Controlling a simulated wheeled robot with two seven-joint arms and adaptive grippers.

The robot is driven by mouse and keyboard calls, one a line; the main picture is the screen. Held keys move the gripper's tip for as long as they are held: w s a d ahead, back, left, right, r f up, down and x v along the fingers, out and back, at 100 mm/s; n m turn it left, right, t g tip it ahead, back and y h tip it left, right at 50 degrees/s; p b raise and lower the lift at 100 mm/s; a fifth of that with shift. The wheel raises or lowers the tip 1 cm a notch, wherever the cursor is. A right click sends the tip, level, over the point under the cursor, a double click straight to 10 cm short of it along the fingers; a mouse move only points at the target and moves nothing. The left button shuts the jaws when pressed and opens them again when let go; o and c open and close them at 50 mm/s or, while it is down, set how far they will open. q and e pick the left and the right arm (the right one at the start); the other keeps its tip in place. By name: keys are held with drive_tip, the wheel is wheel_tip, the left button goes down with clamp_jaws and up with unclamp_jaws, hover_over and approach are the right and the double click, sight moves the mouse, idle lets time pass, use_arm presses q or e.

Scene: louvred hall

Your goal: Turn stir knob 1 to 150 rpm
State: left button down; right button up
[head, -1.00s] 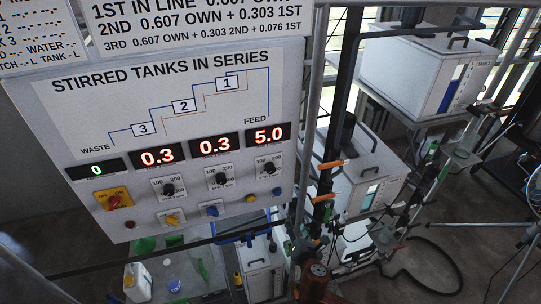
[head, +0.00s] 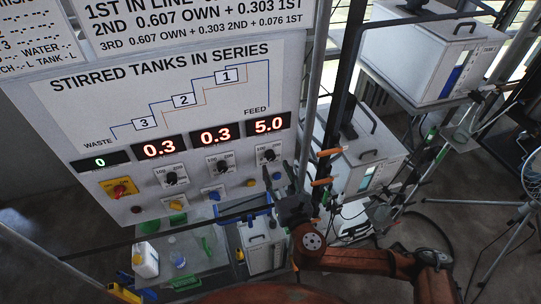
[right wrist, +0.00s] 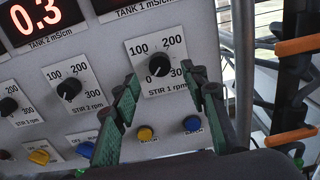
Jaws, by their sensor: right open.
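Stir knob 1 (head: 269,155) is the rightmost black knob on the white panel (head: 65,100). In the right wrist view, stir knob 1 (right wrist: 159,65) sits on a label plate reading 0, 100, 200 and 300. Its pale mark seems to point down-left, near 0. My right gripper (head: 292,172) is open and empty, in front of the panel just below and right of the knob. In the wrist view, the green-padded fingers of the right gripper (right wrist: 160,80) stand either side of the knob, apart from it; depth is unclear. My left gripper is out of view.
Stir knob 2 (right wrist: 69,88) is left of knob 1. Yellow (right wrist: 145,134) and blue (right wrist: 192,123) buttons sit just below knob 1. A grey post (right wrist: 243,60) and orange-handled valves (right wrist: 299,45) stand to the right. White tanks (head: 430,65) stand further right.

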sight(272, 159)
drive_tip(key=x, duration=0.4)
drive_tip(key=shift+w+a, duration=0.15)
drive_tip(key=shift+w, duration=0.25)
drive_tip(key=shift+w+a, duration=0.1)
drive_tip(key=shift+w, duration=0.2)
drive_tip(key=shift+c, duration=0.3)
clamp_jaws()
